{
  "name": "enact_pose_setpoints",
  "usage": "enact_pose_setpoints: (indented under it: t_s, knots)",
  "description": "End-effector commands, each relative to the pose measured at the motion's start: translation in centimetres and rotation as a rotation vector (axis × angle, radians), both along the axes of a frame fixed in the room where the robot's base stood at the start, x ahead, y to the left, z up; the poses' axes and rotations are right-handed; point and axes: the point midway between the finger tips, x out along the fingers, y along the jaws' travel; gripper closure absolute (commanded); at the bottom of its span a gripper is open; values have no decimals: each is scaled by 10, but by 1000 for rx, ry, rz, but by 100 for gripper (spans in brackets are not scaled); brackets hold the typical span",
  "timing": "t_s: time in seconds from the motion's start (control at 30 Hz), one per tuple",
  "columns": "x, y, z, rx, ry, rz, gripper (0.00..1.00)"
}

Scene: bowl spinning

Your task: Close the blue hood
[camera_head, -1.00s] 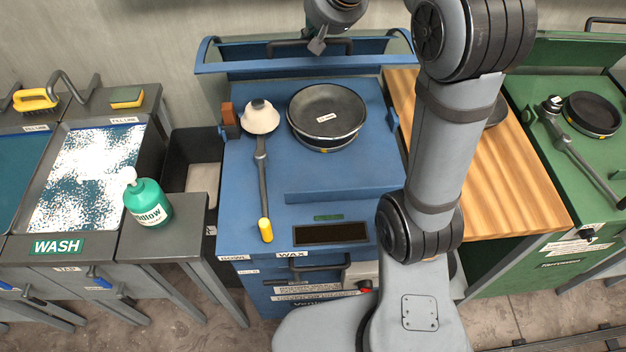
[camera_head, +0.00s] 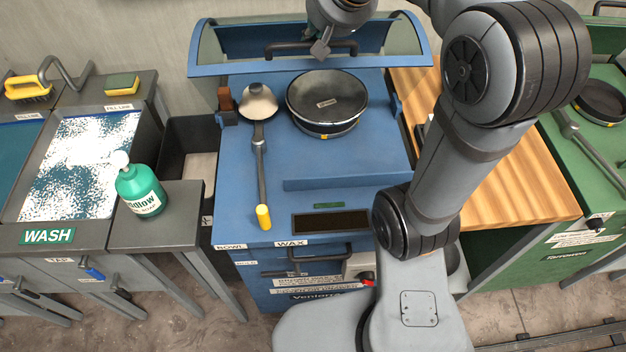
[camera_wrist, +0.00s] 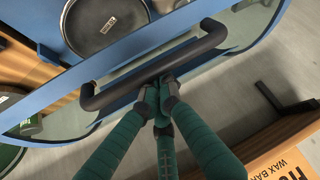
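The blue hood (camera_head: 228,45) has a clear curved pane and a blue front rim. It is raised and tilted over the back of the blue station (camera_head: 235,180), leaving the front top uncovered. Its dark bar handle (camera_wrist: 192,50) crosses the wrist view and also shows in the head view (camera_head: 284,50). My gripper (camera_wrist: 158,88) has green fingers drawn together, their tips right at the handle's middle. They look shut; I cannot tell whether they grip the bar or only touch it. In the head view the fingers are hidden behind my wrist.
A green soap bottle (camera_head: 140,188) stands at left. A wooden surface (camera_head: 500,180) and green station (camera_head: 590,170) lie at right.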

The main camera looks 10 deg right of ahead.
Motion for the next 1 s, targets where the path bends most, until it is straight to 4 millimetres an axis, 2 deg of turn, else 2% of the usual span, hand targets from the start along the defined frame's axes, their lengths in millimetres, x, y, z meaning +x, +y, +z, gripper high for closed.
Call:
enact_pose_setpoints:
  t_s: [0.03,0.2,0.47,0.67,1.0]
  knots:
    - [-5,1,-6,-1,1,1,100]
    - [-19,3,-9,0,1,-1,100]
    - [-28,4,-12,-1,3,1,100]
    - [-45,6,-21,-1,1,4,100]
    - [-61,8,-28,-1,2,0,100]
